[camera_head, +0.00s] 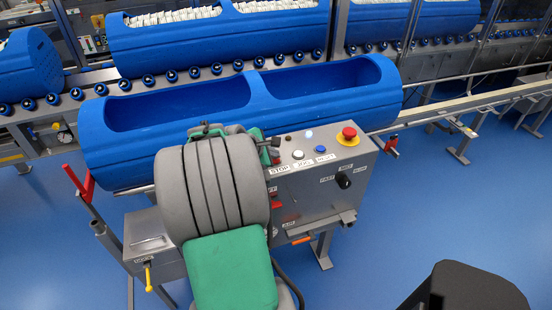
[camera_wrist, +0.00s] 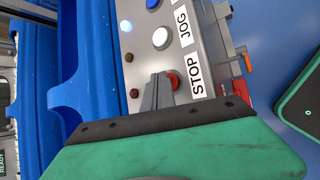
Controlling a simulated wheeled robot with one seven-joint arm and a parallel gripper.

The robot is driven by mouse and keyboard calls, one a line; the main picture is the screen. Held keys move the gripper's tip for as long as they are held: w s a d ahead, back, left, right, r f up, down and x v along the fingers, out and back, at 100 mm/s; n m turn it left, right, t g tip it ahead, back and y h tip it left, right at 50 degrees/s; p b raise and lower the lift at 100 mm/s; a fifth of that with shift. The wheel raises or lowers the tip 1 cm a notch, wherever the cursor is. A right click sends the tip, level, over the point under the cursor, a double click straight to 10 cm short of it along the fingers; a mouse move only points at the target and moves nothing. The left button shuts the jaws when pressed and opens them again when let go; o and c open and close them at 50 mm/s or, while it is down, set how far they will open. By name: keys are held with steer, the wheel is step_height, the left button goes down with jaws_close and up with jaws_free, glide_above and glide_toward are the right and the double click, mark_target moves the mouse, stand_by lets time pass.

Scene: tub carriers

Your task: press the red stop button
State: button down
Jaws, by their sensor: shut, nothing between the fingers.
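The red stop button (camera_wrist: 175,80) shows in the wrist view beside the STOP label (camera_wrist: 197,80) on the grey control panel (camera_head: 318,165). My gripper (camera_wrist: 161,76) is shut and empty. Its grey fingertips lie right beside the button and partly cover it. I cannot tell whether they touch it. In the head view the gripper (camera_head: 275,143) is at the panel's left end, above the STOP label (camera_head: 279,169); the button itself is not clear there, near my arm.
A white button (camera_head: 298,154), a blue button (camera_head: 320,149) and a red mushroom button on yellow (camera_head: 348,134) sit further right on the panel. A blue tub carrier (camera_head: 130,150) lies behind it on the conveyor. Blue floor (camera_head: 450,210) is clear at right.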

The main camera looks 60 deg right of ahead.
stand_by(0.4)
steer(key=shift+r+p, duration=0.35)
steer(key=shift+p, duration=0.25)
steer(key=shift+r, duration=0.1)
step_height(320, 180, up, 6)
steer(key=p, duration=0.5)
steer(key=shift+p, duration=0.4)
